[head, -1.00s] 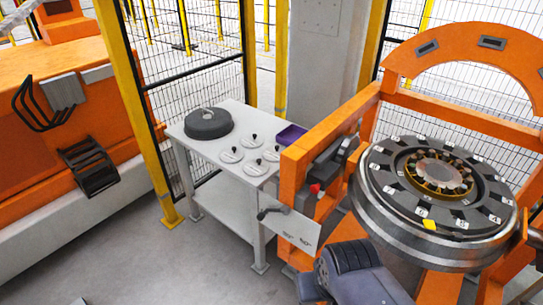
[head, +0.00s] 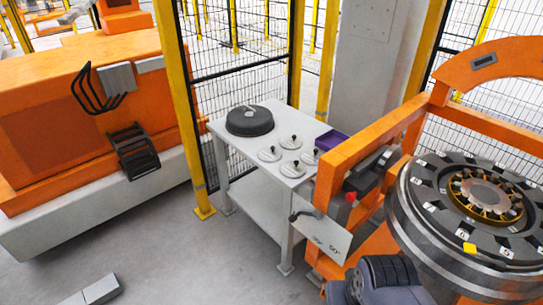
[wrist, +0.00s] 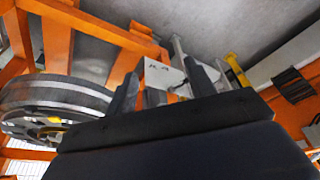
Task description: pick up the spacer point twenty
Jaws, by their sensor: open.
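Several flat white discs with black knobs, which look like the spacers, sit on the white table in the head view; one is the front disc (head: 292,170). Any markings on them are too small to read, so I cannot tell which is spacer point twenty. My gripper (wrist: 164,75) shows in the wrist view with its two dark fingers apart and nothing between them. It is well away from the discs, which I cannot make out in the wrist view. In the head view only part of my arm shows at the bottom edge.
The white table (head: 248,189) also bears a dark round block (head: 249,121) and a purple tray (head: 331,140). An orange frame (head: 368,148) with a white plate (head: 320,237) stands beside it, near a large wheel-like turntable (head: 420,226). Mesh fencing stands behind.

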